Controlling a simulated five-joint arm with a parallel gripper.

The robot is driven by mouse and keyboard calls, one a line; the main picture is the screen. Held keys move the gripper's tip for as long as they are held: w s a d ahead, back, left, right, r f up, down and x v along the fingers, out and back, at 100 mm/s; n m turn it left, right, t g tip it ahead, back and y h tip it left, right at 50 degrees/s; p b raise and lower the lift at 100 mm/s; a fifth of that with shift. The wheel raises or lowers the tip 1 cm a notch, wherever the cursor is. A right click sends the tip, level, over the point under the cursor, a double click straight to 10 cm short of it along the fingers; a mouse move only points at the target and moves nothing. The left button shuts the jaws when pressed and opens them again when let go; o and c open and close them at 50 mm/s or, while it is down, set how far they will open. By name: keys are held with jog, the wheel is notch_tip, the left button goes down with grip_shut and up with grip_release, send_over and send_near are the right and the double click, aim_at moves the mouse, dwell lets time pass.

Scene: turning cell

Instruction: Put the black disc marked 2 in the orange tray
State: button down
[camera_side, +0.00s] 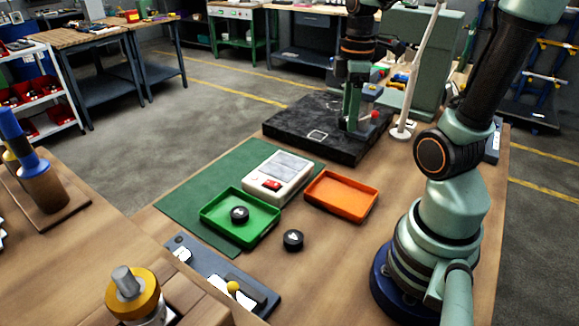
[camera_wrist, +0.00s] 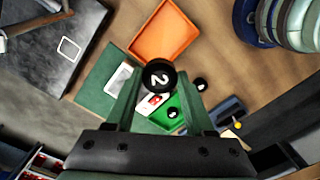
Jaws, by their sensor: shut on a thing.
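The black disc marked 2 (camera_wrist: 158,76) is between the two fingers of my gripper (camera_wrist: 157,88) in the wrist view, with its white number facing the camera. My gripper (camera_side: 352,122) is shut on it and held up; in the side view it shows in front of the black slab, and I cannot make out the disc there. The orange tray (camera_side: 341,196) is empty on the wooden bench, right of the white scale. In the wrist view the orange tray (camera_wrist: 165,33) lies just beyond the held disc.
A green tray (camera_side: 262,236) holds one black disc (camera_side: 239,214). Another black disc (camera_side: 293,240) lies on the bench near the orange tray. The white scale (camera_side: 279,178) stands on a green mat (camera_side: 185,205). A black slab (camera_side: 290,128) lies behind, with a pale upright rod (camera_side: 425,70) right of it.

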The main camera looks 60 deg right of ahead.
aim_at(341, 197)
jog(key=shift+s, duration=0.35)
jog(key=shift+s+f, duration=0.1)
jog(key=shift+f, duration=0.1)
notch_tip(341, 197, down, 19)
jog(key=shift+f, duration=0.2)
jog(key=shift+f, duration=0.15)
jog(key=shift+c, duration=1.3)
grip_release()
